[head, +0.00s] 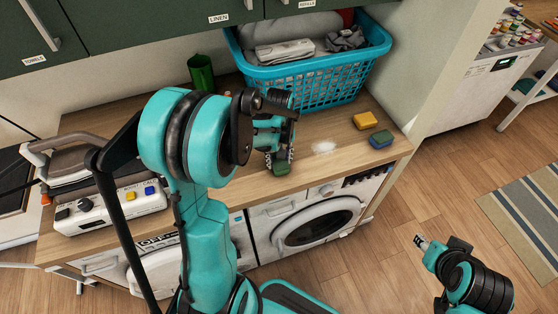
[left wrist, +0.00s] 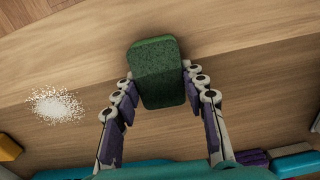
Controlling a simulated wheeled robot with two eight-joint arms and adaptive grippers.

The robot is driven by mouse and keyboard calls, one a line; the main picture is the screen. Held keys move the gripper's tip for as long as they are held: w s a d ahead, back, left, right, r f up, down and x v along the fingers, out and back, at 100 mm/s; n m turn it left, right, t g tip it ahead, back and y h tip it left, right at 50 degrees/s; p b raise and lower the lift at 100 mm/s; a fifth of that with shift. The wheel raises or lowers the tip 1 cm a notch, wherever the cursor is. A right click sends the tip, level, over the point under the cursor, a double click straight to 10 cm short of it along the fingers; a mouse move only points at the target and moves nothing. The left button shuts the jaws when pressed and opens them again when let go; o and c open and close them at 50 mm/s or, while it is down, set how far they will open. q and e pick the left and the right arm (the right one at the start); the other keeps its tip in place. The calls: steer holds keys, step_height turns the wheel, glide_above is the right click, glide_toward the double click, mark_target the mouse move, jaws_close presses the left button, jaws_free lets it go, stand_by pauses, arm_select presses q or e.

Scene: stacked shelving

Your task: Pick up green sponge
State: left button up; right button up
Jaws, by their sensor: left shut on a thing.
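The green sponge (head: 281,169) is near the front edge of the wooden counter, above the washing machine. In the left wrist view the sponge (left wrist: 160,72) sits between the two fingers, which touch its sides. My left gripper (head: 279,157) is shut on the sponge and points down at it. I cannot tell whether the sponge touches the counter or is held just above it. My right gripper (head: 421,241) is at the lower right, over the floor and away from the counter. Its fingers are too small to show whether they are open.
White powder (head: 324,147) lies on the counter right of the sponge. Cabinets hang above.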

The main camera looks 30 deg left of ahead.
mark_target(279, 160)
arm_select(q)
steer(key=r+p, duration=0.1)
steer(key=r, duration=0.1)
steer(key=r+p, duration=0.1)
steer(key=r, duration=0.1)
steer(key=shift+s+d+r, duration=0.15)
steer(key=shift+s+r, duration=0.05)
steer(key=shift+r, duration=0.15)
steer(key=s+d+r+p, duration=0.3)
steer(key=s+d+r, duration=0.3)
steer(key=s, duration=0.3)
steer(key=shift+s+d, duration=0.15)
steer(key=shift+r, duration=0.1)
steer(key=shift+c, duration=0.2)
steer(key=c, duration=0.3)
